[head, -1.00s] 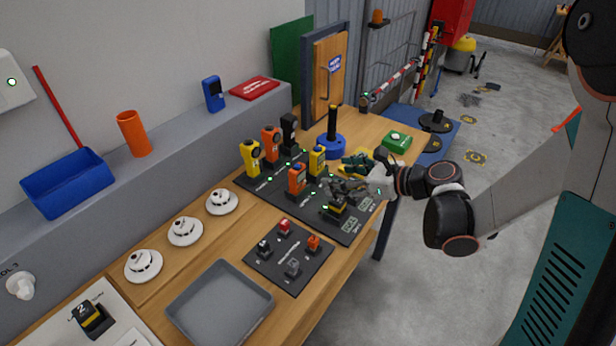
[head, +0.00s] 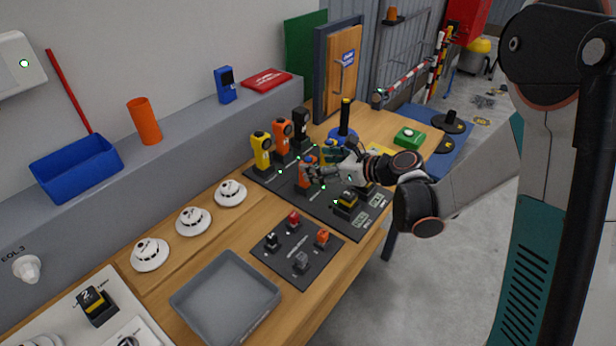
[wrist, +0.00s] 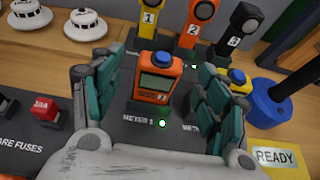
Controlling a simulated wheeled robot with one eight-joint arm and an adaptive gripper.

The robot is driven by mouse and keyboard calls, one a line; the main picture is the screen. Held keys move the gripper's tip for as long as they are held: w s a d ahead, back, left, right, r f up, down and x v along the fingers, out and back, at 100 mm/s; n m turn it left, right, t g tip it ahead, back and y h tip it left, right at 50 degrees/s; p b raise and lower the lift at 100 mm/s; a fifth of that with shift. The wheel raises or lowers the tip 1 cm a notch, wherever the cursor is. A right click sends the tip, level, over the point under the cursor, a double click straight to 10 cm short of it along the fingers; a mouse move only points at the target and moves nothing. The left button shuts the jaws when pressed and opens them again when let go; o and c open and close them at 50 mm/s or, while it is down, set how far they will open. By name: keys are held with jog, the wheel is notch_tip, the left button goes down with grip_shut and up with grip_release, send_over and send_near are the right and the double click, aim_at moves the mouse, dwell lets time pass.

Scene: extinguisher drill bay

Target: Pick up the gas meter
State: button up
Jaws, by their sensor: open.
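An orange gas meter (wrist: 155,85) with a blue top and a small grey screen stands upright on a dark board marked "METER 1" in the wrist view. In the head view the orange meter (head: 302,178) is partly covered by my gripper (head: 325,165). My gripper (wrist: 158,72) is open, its teal fingers on either side of the orange meter in the picture. I cannot tell whether they touch it. A second meter, yellow with a blue top (wrist: 239,82), shows behind the right finger.
Yellow (head: 262,152), orange (head: 283,136) and black (head: 301,127) handheld devices stand behind the meters. A blue-based post (wrist: 268,102) is close on the right. A grey tray (head: 225,297) is at the front left.

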aim_at(312, 163)
jog(key=x, duration=0.3)
jog(key=shift+b, duration=0.35)
jog(key=shift+r, duration=0.1)
jog(key=c, duration=1.6)
